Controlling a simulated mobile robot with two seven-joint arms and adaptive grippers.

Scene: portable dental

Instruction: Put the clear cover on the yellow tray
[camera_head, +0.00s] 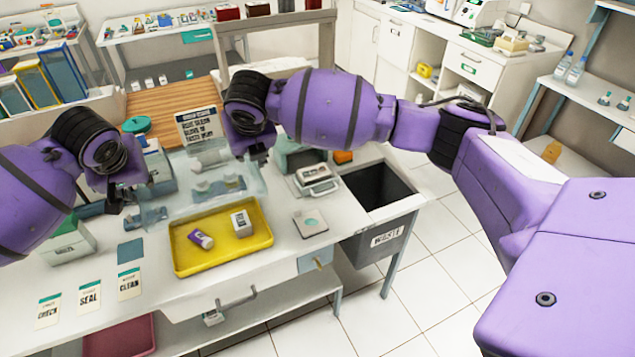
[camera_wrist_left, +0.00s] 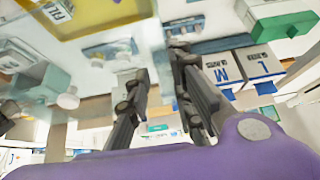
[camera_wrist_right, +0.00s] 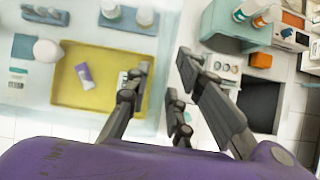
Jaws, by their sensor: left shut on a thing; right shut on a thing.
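The yellow tray (camera_head: 222,260) lies on the white worktop in the head view, and also shows in the right wrist view (camera_wrist_right: 80,103). A purple-and-white tube (camera_head: 200,239) and a small white box (camera_head: 241,222) lie in it. The clear cover (camera_head: 188,204) is held up between my grippers, behind the tray in the head view; its see-through edges are hard to make out. My left gripper (camera_head: 122,203) is shut on its left side, and my right gripper (camera_head: 257,157) is shut on its right side. The right fingers also show in the right wrist view (camera_wrist_right: 160,80).
A waste bin opening (camera_head: 375,185) and a small scale (camera_head: 315,178) are right of the tray. A sign (camera_head: 197,125) stands behind. Cards (camera_head: 88,293) and a blue square (camera_head: 130,250) lie to the left. The worktop's front edge runs close before the tray.

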